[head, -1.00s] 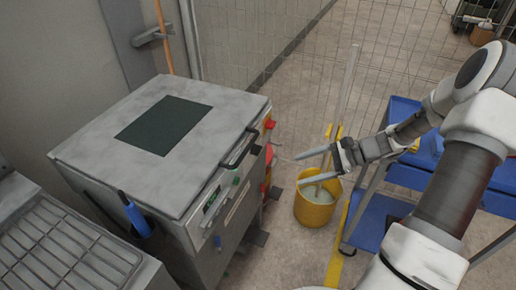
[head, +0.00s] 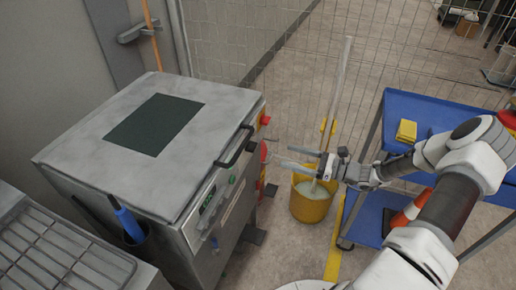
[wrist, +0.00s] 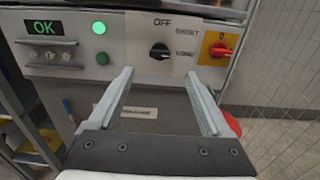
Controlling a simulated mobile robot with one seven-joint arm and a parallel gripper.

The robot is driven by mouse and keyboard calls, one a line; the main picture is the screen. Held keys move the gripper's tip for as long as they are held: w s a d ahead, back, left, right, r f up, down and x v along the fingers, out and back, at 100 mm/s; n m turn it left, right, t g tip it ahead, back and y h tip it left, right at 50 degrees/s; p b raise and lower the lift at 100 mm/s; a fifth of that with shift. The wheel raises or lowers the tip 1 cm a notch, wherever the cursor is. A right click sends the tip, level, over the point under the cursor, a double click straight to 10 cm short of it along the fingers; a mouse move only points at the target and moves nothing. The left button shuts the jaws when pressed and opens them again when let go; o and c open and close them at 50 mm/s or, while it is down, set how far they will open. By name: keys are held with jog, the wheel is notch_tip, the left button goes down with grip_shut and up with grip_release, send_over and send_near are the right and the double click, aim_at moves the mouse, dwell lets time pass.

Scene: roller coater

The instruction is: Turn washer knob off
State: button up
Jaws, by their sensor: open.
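The washer is a grey box-shaped machine (head: 75,140) with a dark panel on its lid, at the left of the head view. Its black knob (wrist: 160,51) sits on the light front panel in the wrist view, with OFF printed above it and SHORT and LONG to its right. I cannot tell exactly where the knob points. My gripper (wrist: 158,76) is open and empty. Its fingertips are below and to either side of the knob in the picture, apart from it. In the head view my gripper (head: 286,157) is right of the washer's front; the knob is not clear there.
A red switch on a yellow plate (wrist: 218,50) is right of the knob. A green light (wrist: 99,28), green button (wrist: 102,58) and OK display (wrist: 48,28) are left. A handle (head: 236,146) juts from the lid. A yellow bucket (head: 311,205) and blue cart (head: 430,110) stand right.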

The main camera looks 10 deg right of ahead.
aim_at(256, 147)
jog(key=b+x, duration=0.1)
jog(key=x, duration=1)
jog(key=shift+w+a, duration=0.15)
jog(key=shift+w, duration=0.05)
grip_shut()
